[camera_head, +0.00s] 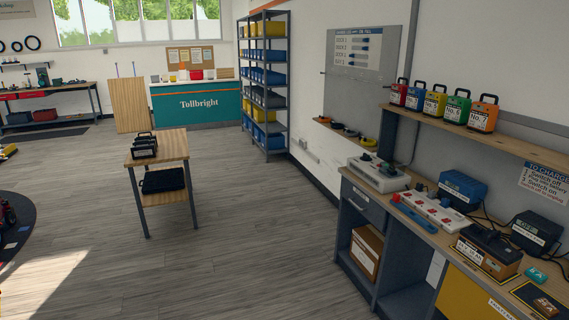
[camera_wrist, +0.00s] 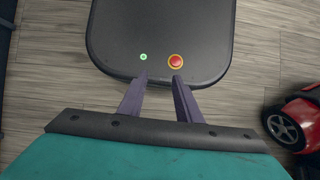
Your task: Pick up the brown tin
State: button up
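I cannot make out a tin that is clearly brown in either view. A small brown-orange block (camera_head: 546,307) with a label lies at the near right end of the workbench in the head view; I cannot tell whether it is a tin. My gripper (camera_wrist: 161,80) shows in the wrist view, its two dark fingers apart with nothing between them. It points down over my own dark base. The gripper does not show in the head view.
The workbench (camera_head: 357,207) at right carries chargers and a dark battery (camera_head: 487,250). Several coloured handled packs stand on the wall shelf (camera_head: 538,152). A small wooden table (camera_head: 172,147) stands mid-floor. A red wheeled vehicle (camera_wrist: 300,118) is at right in the wrist view. Open floor lies between.

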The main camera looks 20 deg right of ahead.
jog(key=shift+d, duration=0.1)
